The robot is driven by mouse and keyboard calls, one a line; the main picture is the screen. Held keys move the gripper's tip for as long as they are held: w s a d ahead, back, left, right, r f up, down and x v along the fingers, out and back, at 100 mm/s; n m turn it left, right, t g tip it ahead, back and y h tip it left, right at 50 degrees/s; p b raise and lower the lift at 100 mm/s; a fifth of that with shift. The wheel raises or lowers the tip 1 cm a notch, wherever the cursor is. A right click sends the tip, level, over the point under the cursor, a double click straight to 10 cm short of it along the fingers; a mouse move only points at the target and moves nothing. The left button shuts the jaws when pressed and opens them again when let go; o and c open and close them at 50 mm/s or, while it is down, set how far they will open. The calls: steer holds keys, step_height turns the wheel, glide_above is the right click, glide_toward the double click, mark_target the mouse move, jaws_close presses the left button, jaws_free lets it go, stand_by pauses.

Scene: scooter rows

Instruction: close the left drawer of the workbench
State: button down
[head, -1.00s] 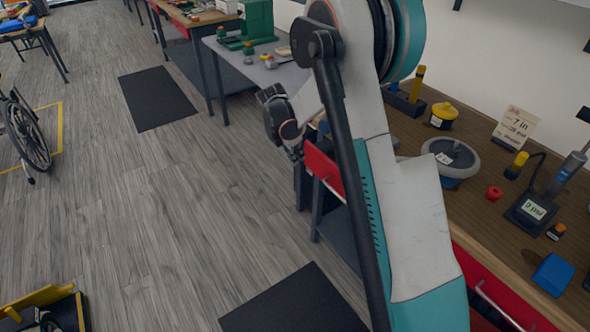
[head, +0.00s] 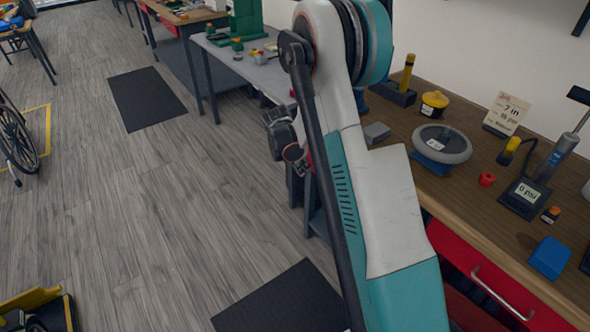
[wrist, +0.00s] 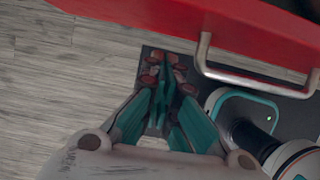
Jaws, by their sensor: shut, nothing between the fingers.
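The wooden workbench (head: 485,215) runs along the right in the head view. A red drawer front (head: 470,262) with a metal handle (head: 503,292) shows under its top at lower right. My gripper (wrist: 165,62) is shut and empty, just below this front and left of the handle. I cannot tell whether it touches.
A wheel on a blue stand (head: 440,145), a yellow pot (head: 434,103), a gauge (head: 524,197) and a blue box (head: 549,257) stand on the bench top. A grey table (head: 240,65) is beyond it. Dark mats (head: 146,97) lie on the open floor.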

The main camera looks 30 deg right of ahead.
mark_target(316, 150)
steer(key=shift+d, duration=1.05)
steer(key=d, duration=0.6)
steer(key=w+d, duration=0.1)
steer(key=d, duration=0.3)
steer(key=shift+r, duration=0.1)
steer(key=shift+a, duration=0.3)
steer(key=a, duration=0.4)
steer(key=shift+s+r, duration=0.2)
steer(key=shift+r, duration=0.05)
steer(key=p+v, duration=0.3)
steer(key=v, duration=0.5)
steer(key=shift+r, duration=0.15)
steer(key=shift+a+r, duration=0.25)
steer(key=shift+r, duration=0.25)
